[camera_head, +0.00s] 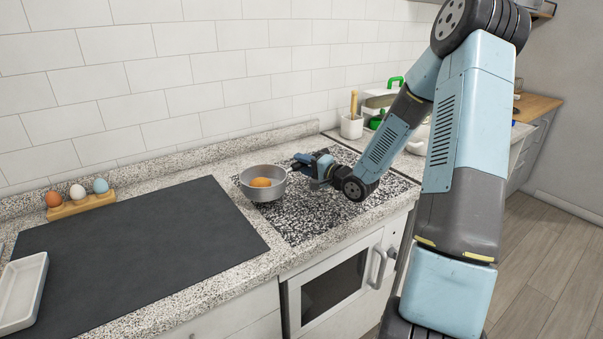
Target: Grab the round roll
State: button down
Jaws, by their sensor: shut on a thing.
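The round roll (261,183) is golden brown and lies inside a grey metal pan (246,189). The pan is at the left edge of the speckled black-and-white hob area, near the dark mat. My gripper (297,163) is at the pan's upper right side, by the rim, not at the roll. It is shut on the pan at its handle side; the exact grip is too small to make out. The roll is apart from my fingers. I cannot tell whether the pan rests on the counter or is slightly raised.
A dark mat (140,262) covers the counter at left, with a white tray (22,292) at its front left. A wooden holder (82,206) with three eggs stands by the wall. A utensil crock (351,127) stands behind my arm. An oven (335,285) is below.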

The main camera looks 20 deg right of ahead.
jog(key=shift+w+d+f, duration=0.15)
notch_tip(320, 180, down, 3)
jog(key=shift+w+d+r, duration=0.1)
jog(key=shift+r, duration=0.1)
jog(key=shift+f, duration=0.3)
jog(key=c, duration=0.8)
grip_release()
